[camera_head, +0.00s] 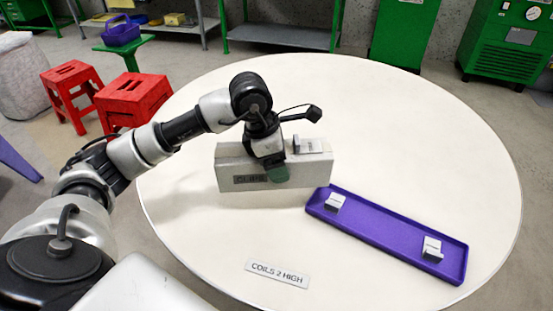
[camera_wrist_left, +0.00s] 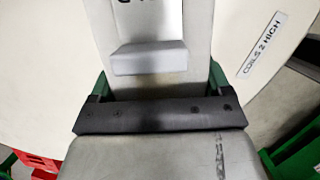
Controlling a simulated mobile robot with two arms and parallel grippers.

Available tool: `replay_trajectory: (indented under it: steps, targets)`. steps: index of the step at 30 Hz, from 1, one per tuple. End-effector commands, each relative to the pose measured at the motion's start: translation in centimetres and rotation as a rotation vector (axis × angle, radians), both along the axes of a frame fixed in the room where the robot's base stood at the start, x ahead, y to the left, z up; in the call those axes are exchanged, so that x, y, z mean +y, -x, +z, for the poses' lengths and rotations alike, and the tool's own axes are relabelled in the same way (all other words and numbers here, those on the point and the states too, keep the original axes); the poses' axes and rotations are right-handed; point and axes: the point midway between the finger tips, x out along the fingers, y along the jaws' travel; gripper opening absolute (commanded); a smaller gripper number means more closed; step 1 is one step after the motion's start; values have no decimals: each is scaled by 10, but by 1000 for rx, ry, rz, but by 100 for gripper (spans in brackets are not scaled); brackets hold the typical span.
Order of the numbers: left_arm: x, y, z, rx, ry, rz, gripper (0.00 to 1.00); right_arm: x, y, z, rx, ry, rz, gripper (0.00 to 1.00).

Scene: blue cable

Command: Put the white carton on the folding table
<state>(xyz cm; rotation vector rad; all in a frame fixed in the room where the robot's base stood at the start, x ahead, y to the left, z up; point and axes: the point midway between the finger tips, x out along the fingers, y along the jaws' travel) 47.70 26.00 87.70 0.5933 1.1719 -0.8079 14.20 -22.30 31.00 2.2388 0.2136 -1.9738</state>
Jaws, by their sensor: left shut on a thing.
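The white carton (camera_head: 235,168) is a long off-white box with a dark label on its near side. It is at the round white table (camera_head: 400,120), left of the middle; I cannot tell if its underside touches the tabletop. My left gripper (camera_head: 275,170) reaches down over the carton's middle, a green finger against the near side. In the left wrist view green fingers (camera_wrist_left: 159,80) flank the carton (camera_wrist_left: 195,25) on both sides, shut on it. A small white block (camera_head: 308,146) shows at the carton's top, right of the gripper. My right gripper is out of view.
A purple tray (camera_head: 385,236) with two small pale blocks lies right of the carton. A sign (camera_head: 277,273) reading "COILS 2 HIGH" lies near the front edge. Red stools (camera_head: 133,98) stand at the left. The table's far and right parts are clear.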

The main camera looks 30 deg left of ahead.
Motion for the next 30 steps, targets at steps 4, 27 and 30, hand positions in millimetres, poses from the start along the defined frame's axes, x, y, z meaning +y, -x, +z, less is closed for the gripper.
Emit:
replay_trajectory:
  steps: [4, 27, 30]
  targets:
    - [24, -19, -16, -3, 1, 5, 22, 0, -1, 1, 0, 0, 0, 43]
    - [49, -39, -76, -7, 2, -2, 22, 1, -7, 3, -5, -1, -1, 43]
    - [49, -40, -75, -8, 2, -3, 22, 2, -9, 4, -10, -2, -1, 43]
